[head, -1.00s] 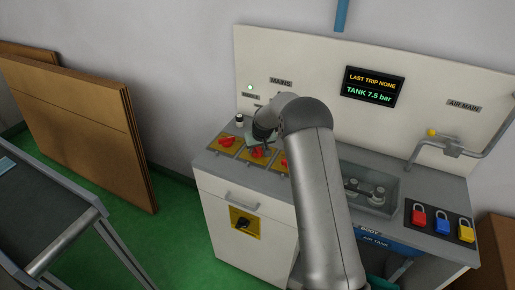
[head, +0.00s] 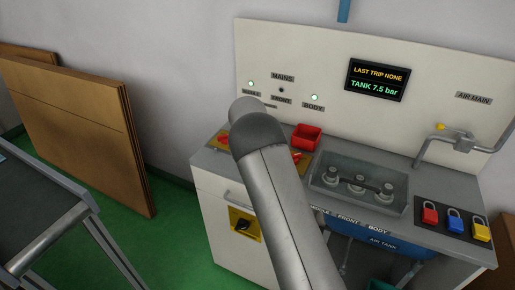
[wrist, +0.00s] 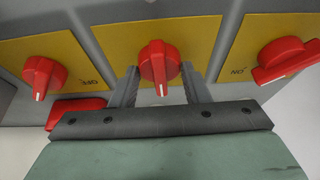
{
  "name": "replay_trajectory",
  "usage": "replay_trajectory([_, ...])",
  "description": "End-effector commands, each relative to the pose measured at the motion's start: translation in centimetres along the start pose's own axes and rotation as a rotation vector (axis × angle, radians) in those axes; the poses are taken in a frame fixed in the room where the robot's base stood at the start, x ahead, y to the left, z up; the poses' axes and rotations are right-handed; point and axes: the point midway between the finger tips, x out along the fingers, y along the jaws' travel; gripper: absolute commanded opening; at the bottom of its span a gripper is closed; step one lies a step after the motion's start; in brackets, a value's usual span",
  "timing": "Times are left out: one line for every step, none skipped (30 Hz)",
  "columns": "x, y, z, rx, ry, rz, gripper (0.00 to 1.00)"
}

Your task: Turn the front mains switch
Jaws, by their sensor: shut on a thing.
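The front mains switch is the middle red knob (wrist: 158,62) on a yellow plate in the wrist view, its white mark towards the gripper. My gripper (wrist: 160,84) has one finger on each side of this knob and is shut on it. In the head view my arm hides the gripper and the middle knob. On the panel the MAINS sign (head: 282,77) stands over the FRONT label (head: 281,100). The small lamp (head: 281,89) above FRONT is dark, while the lamps over the outer labels are lit green.
Two other red knobs flank it in the wrist view, one left (wrist: 44,77) and one right (wrist: 286,60). A red tray (head: 305,136) stands close behind the switches.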

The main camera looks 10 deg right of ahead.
Motion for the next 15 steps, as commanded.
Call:
replay_trajectory([0.18,-0.17,0.1,0.036,0.001,0.017,0.19])
replay_trajectory([0.17,-0.21,0.11,0.062,0.001,0.028,0.19])
replay_trajectory([0.12,-0.21,0.07,0.098,0.002,0.042,0.19])
replay_trajectory([0.12,-0.23,0.05,0.124,0.002,0.053,0.19])
replay_trajectory([0.15,-0.21,0.07,0.151,0.001,0.065,0.19])
replay_trajectory([0.12,-0.23,0.03,0.186,0.001,0.079,0.19])
replay_trajectory([0.1,-0.28,0.04,0.212,0.001,0.09,0.19])
replay_trajectory([0.08,-0.29,0.04,0.238,0.001,0.101,0.19])
replay_trajectory([0.09,-0.29,-0.01,0.274,0.002,0.115,0.19])
replay_trajectory([0.09,-0.28,0.0,0.299,0.001,0.127,0.19])
replay_trajectory([0.05,-0.33,-0.04,0.325,0.002,0.137,0.19])
replay_trajectory([0.06,-0.31,-0.05,0.36,0.001,0.151,0.19])
replay_trajectory([0.06,-0.31,-0.07,0.384,0.001,0.162,0.19])
replay_trajectory([0.06,-0.3,-0.08,0.409,0.001,0.172,0.19])
replay_trajectory([0.01,-0.34,-0.11,0.441,0.001,0.185,0.19])
